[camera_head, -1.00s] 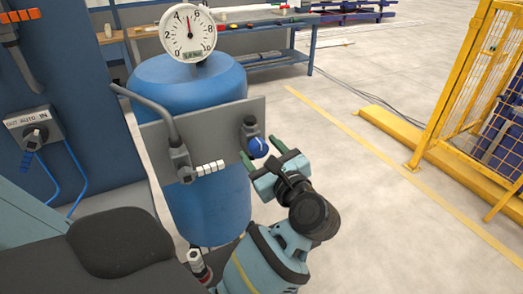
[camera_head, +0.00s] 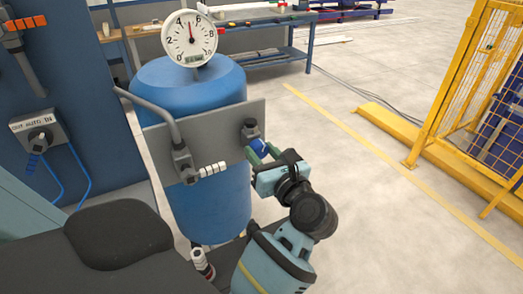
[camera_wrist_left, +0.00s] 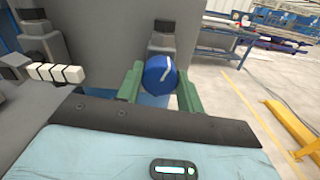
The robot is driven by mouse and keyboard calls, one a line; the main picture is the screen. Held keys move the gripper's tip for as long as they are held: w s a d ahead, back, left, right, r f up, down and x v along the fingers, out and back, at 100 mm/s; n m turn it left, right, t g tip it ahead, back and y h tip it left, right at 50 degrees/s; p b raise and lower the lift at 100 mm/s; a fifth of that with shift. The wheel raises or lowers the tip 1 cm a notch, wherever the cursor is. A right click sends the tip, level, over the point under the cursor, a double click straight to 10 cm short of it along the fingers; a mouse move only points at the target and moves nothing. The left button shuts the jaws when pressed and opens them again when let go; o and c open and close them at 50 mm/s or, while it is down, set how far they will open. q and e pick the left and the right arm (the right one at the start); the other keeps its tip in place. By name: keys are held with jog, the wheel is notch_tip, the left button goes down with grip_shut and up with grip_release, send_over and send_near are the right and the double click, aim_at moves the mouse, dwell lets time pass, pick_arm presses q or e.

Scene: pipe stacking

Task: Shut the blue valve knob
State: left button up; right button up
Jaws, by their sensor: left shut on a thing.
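The blue valve knob (camera_head: 258,146) is on a dark valve fitting at the right end of a grey panel in front of a blue tank. It also shows in the left wrist view (camera_wrist_left: 159,74), with a slanted white line on its face. My left gripper (camera_head: 260,153) is shut on the knob, with one green finger on each side of it. In the left wrist view the fingers (camera_wrist_left: 157,90) flank the knob. The fingertips partly hide the knob in the head view. My right gripper is not in view.
A round gauge (camera_head: 190,38) tops the blue tank (camera_head: 192,92); its needle points near the top. The grey panel (camera_head: 225,123) carries another valve (camera_head: 183,160) and white blocks. A yellow fence (camera_head: 470,110) stands at right, with open floor between.

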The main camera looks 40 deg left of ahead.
pick_arm(q)
jog(key=o, duration=1)
